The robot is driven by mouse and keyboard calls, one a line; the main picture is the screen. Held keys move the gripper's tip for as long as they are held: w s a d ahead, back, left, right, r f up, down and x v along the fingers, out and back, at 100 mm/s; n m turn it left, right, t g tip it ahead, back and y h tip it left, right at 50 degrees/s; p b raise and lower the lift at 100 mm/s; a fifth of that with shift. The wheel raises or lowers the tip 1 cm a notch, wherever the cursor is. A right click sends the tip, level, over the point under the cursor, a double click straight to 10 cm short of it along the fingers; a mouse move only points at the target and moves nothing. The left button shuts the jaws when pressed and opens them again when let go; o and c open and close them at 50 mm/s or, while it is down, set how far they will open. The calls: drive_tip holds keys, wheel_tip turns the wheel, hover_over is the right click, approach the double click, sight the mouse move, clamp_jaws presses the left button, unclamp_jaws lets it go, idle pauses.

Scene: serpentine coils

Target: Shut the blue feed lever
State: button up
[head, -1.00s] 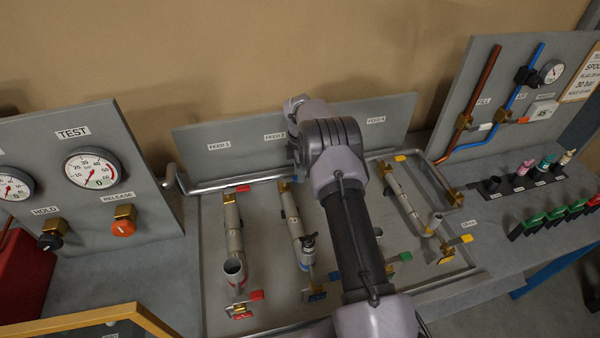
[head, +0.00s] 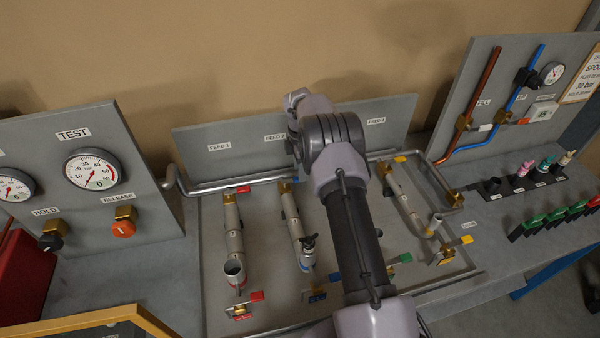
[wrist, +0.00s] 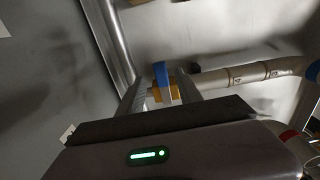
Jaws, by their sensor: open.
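The blue feed lever (wrist: 161,74) shows in the wrist view as a short blue bar at the brass valve (wrist: 165,93). It sits where the numbered pale coil pipe (wrist: 240,76) meets the valve. My gripper (wrist: 160,90) is open, with one finger on each side of the lever and valve. I cannot tell whether either finger touches the lever. In the head view my arm hides the gripper and most of this spot. The second coil (head: 292,218) runs forward from its brass feed valve (head: 285,187) there.
A steel header pipe (wrist: 108,40) runs close beside my gripper. The back panel (head: 400,115) stands behind the valves. The red feed lever (head: 243,189) and yellow feed lever (head: 400,159) are on neighbouring coils. Another blue lever (head: 318,298) is at the second coil's front end.

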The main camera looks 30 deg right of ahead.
wheel_tip(320, 180, up, 15)
drive_tip(key=p, duration=0.2)
drive_tip(key=shift+r, duration=0.2)
